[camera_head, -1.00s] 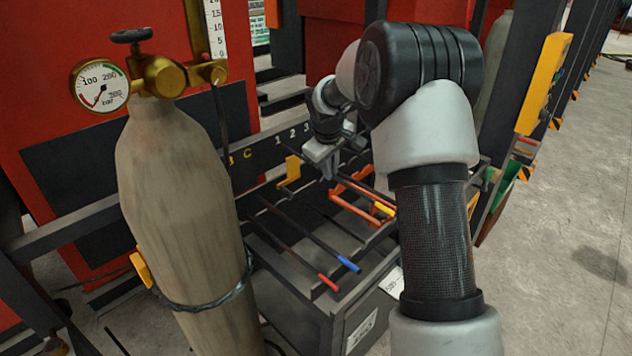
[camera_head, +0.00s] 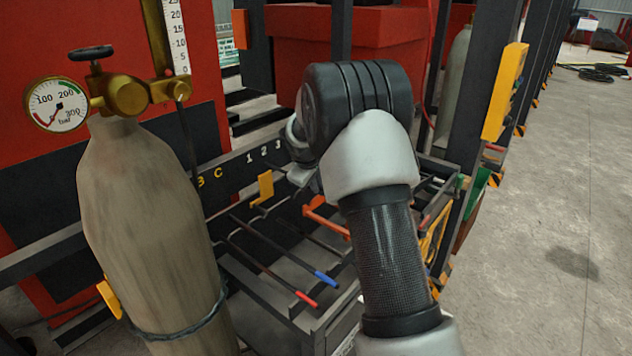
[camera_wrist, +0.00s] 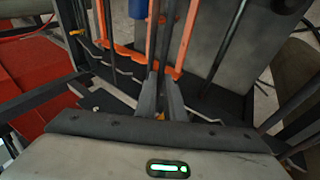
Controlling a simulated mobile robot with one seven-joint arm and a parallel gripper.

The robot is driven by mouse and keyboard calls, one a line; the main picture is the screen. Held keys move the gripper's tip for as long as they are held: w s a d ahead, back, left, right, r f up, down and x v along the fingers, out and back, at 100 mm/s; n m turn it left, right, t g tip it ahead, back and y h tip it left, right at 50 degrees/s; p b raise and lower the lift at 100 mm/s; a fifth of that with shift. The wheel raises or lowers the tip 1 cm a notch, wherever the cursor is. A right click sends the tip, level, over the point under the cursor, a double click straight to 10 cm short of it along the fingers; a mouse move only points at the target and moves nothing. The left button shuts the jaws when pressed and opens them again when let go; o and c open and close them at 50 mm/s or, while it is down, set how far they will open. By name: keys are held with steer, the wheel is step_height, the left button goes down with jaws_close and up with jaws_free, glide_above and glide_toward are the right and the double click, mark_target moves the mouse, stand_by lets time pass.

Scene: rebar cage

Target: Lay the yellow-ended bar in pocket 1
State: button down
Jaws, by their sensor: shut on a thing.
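My gripper shows in the wrist view (camera_wrist: 160,98), its two fingers close together and shut on a thin dark bar (camera_wrist: 165,50) that runs up the picture. Its yellow end does not show in either view now. In the head view my arm hides the fingers and most of the bar. The numbers 1, 2 and 3 stand on a dark back plate (camera_head: 232,172); pocket 1 itself cannot be made out clearly. An orange rack (camera_head: 325,217) lies partly behind my arm, and orange rails (camera_wrist: 101,22) show near the fingers in the wrist view.
A red-ended bar (camera_head: 305,298) and a blue-ended bar (camera_head: 325,279) lie on the dark bench left of my arm. A yellow hook (camera_head: 262,188) rises behind them. A large gas cylinder (camera_head: 145,215) with a gauge stands at left. Open floor (camera_head: 560,200) lies at right.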

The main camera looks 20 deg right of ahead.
step_height(320, 180, down, 7)
steer(key=b, duration=0.4)
steer(key=shift+f+b, duration=0.15)
steer(key=shift+b, duration=0.25)
steer(key=c, duration=1.8)
jaws_free()
steer(key=shift+o, duration=0.2)
steer(key=shift+f, duration=0.1)
